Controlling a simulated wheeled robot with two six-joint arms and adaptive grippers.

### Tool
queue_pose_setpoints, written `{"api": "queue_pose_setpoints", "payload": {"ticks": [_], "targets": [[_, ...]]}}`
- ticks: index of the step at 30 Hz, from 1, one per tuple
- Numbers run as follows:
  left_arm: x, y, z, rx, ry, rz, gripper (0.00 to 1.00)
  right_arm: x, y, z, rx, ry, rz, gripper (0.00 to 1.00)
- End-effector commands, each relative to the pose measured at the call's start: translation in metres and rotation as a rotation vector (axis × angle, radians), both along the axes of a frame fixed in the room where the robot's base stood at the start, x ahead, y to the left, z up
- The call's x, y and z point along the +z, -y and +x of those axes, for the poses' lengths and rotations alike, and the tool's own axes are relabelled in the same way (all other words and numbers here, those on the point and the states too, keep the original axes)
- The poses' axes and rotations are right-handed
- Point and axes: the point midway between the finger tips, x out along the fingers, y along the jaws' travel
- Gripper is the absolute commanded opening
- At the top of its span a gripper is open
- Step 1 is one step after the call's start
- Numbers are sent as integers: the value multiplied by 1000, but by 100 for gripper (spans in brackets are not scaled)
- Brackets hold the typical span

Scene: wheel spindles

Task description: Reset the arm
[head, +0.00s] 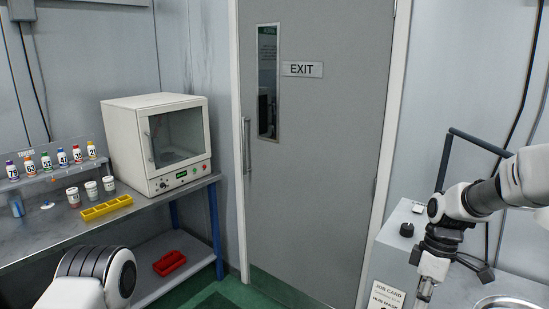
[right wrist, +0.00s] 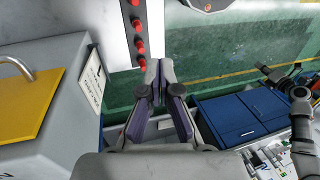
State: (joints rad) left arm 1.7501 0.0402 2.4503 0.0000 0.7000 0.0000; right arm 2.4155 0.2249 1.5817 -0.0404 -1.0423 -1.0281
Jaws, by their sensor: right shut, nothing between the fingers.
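My right arm (head: 465,205) comes in from the right in the head view, bent downward over the grey bench. Its gripper (head: 425,288) hangs low beside the job card and is partly cut off by the lower edge. In the right wrist view the two fingers of the right gripper (right wrist: 160,72) meet at the tips, with nothing between them. My left arm (head: 95,280) shows only as a grey ringed joint and white link at the lower left of the head view. Its gripper is outside the picture.
A left bench (head: 40,238) carries a white oven (head: 160,140), a yellow tray (head: 106,207) and several numbered bottles. A red bin (head: 169,263) sits on its lower shelf. A job card (head: 385,297) fronts the right bench. The wrist view shows blue drawers (right wrist: 240,117) and red knobs (right wrist: 138,45).

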Motion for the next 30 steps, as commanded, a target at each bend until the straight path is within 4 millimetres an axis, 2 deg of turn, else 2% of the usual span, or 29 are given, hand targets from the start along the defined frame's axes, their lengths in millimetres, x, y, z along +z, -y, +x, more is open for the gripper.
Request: {"api": "queue_pose_setpoints", "payload": {"ticks": [1,2,5,6,8,9,11,12,14,15,16,18,20,25,30], "targets": [[-8,0,0,0,0,0,0,-38,-5,-15,8,-60,-5,0],[-11,0,0,0,0,0,0,-58,-8,-24,11,-93,-9,0],[-21,0,0,0,0,0,0,-136,-19,-67,1,-206,-33,0],[-25,0,0,0,0,0,0,-166,-23,-87,-11,-245,-47,0],[-31,0,0,0,0,0,0,-209,-29,-121,-39,-296,-71,0],[-35,0,0,0,0,0,0,-237,-33,-146,-62,-324,-91,0],[-41,0,0,0,0,0,0,-274,-39,-185,-109,-357,-126,0],[-45,0,0,0,0,0,0,-297,-43,-214,-147,-374,-152,0],[-51,0,0,0,0,0,0,-327,-47,-260,-222,-383,-198,0],[-55,0,0,0,0,0,0,-344,-50,-292,-287,-375,-233,0],[-56,0,0,0,0,0,0,-351,-52,-311,-346,-352,-258,0],[-56,0,0,0,0,0,0,-355,-54,-331,-492,-260,-293,0],[-54,0,0,0,0,0,0,-350,-54,-326,-622,-151,-296,0],[-54,0,0,0,0,0,0,-350,-52,-283,-900,87,-241,0],[-54,0,0,0,0,0,0,-350,-51,-277,-960,106,-233,0]]}}
